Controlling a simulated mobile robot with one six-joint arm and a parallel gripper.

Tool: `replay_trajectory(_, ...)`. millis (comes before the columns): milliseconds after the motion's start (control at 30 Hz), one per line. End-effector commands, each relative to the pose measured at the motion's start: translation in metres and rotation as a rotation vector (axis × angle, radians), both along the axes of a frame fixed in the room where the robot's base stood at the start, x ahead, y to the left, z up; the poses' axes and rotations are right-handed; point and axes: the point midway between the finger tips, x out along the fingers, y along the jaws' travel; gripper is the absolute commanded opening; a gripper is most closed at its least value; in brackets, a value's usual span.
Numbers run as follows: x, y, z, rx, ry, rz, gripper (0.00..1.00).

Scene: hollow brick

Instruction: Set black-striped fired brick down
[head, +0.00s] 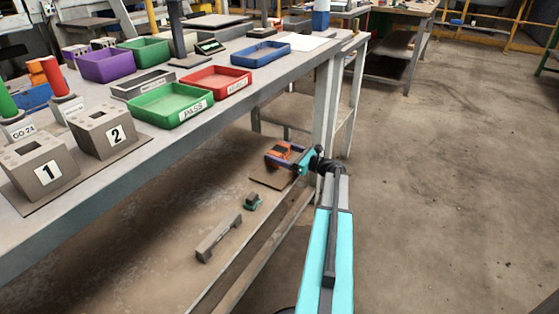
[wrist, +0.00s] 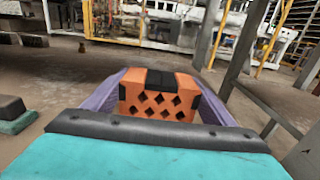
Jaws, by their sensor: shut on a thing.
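The black-striped fired brick (wrist: 158,102) is orange with diamond-shaped holes in its near face and black bands on its top and corners. In the wrist view my gripper (wrist: 163,88) has its purple fingers on both sides of it. In the head view the brick (head: 279,150) and my gripper (head: 287,154) are low, under the table's edge, at a brown board (head: 267,181) on the lower shelf. I cannot tell whether the brick touches the board. Its underside is hidden.
On the lower shelf (head: 165,262) lie a grey bar (head: 219,238) and a small dark-and-green block (head: 253,202). A table leg (head: 326,105) stands close behind my gripper. Above, the tabletop holds trays, including a green PASS tray (head: 170,106), and numbered blocks (head: 107,130).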

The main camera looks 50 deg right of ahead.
Motion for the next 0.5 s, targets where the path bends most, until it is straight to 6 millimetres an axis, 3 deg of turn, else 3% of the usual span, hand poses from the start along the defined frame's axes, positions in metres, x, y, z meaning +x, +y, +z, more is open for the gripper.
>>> replay_trajectory(33,-0.001,0.0,-0.011,0.001,-0.001,-0.001,0.42)
replay_trajectory(200,-0.001,0.0,-0.026,0.0,-0.001,0.0,0.42)
replay_trajectory(500,-0.001,0.0,-0.029,-0.001,-0.001,0.0,0.42)
